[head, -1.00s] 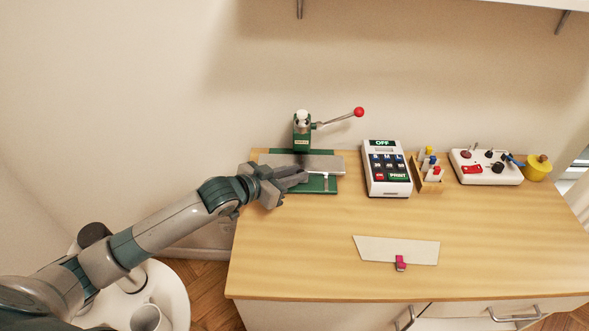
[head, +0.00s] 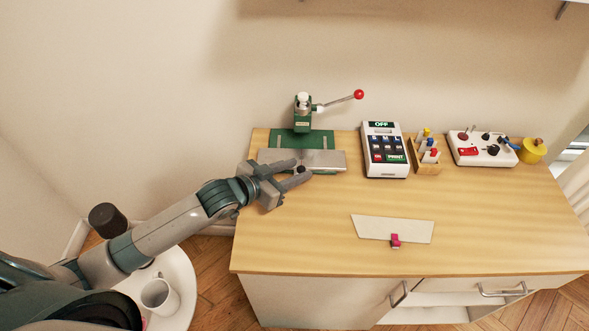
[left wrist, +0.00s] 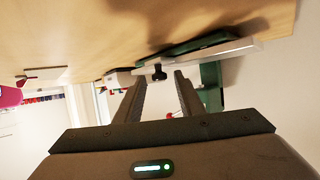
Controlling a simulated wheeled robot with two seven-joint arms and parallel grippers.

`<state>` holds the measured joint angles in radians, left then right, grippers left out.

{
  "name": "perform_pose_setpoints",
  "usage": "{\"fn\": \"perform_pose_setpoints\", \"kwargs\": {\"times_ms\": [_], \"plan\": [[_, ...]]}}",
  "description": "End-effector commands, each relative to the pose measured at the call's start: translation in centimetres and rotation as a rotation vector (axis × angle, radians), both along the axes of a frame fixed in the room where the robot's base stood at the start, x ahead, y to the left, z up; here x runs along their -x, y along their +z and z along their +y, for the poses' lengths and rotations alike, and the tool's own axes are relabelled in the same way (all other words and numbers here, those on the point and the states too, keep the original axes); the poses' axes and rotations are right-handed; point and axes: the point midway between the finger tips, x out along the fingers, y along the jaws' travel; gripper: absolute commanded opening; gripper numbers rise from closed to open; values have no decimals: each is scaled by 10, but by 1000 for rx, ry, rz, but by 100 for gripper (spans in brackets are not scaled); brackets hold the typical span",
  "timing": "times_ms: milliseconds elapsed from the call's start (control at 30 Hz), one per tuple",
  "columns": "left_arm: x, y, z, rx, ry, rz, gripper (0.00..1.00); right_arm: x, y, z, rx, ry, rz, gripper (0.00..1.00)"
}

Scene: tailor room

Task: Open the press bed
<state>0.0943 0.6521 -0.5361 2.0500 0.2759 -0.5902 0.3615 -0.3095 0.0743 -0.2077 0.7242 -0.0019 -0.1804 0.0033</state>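The press (head: 302,112) stands at the back left of the wooden table, with a green post and a lever ending in a red ball. Its grey metal bed (head: 328,159) lies forward of the post, with the green base (head: 287,137) showing behind it. A small black knob (left wrist: 158,71) is on the bed's front edge. My left gripper (head: 298,171) is at the bed's front, its fingers apart. In the left wrist view the knob sits between the fingertips, with gaps on both sides. My right gripper is not in view.
Right of the press stand a white label device (head: 384,165) marked OFF, a wooden holder (head: 427,168), a white control box (head: 482,159) and a yellow pot (head: 533,151). A pale flat piece (head: 372,225) with a pink clip (head: 395,241) lies near the front.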

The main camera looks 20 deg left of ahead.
Motion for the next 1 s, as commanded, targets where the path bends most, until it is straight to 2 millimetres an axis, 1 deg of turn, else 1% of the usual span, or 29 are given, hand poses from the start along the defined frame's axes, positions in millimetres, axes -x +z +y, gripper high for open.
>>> {"fn": "perform_pose_setpoints", "kwargs": {"times_ms": [267,467,667,1000], "plan": [[1,0,1,-1,0,0,35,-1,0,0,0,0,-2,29],[9,3,6,-1,0,0,35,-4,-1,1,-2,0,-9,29],[32,12,17,-1,-1,1,35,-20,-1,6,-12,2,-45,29],[83,36,46,-3,-1,1,35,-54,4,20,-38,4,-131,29]]}}
